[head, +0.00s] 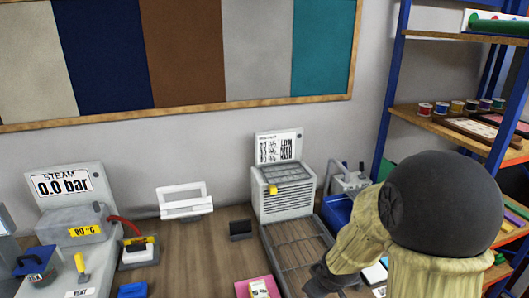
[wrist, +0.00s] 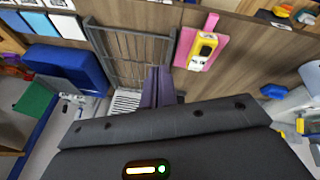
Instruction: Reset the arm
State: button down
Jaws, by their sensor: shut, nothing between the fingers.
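My gripper (head: 322,281) is at the bottom of the head view, beside the front of a wire rack (head: 292,246). In the wrist view its two dark fingers (wrist: 158,86) are together and shut, with nothing between them. They point over the same wire rack (wrist: 135,45). My arm, with a dark round joint and a beige cover, fills the lower right of the head view and hides part of the bench and shelf.
A pink pad (head: 240,286) with a yellow-and-white device (head: 260,289) lies left of my gripper. A grey ribbed machine (head: 284,192) stands behind the rack. The steam unit (head: 75,225) reads 0.0 bar. Blue-and-orange shelving (head: 390,85) stands right. Bare bench (head: 205,262) shows mid-left.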

jog(key=s+d+r+m+g, duration=0.1)
jog(key=s+r+m+g, duration=0.1)
jog(key=s+m, duration=0.5)
jog(key=s+r, duration=0.1)
jog(key=s, duration=0.2)
jog(key=shift+s+r+b, duration=0.2)
jog(key=shift+r+b, duration=0.1)
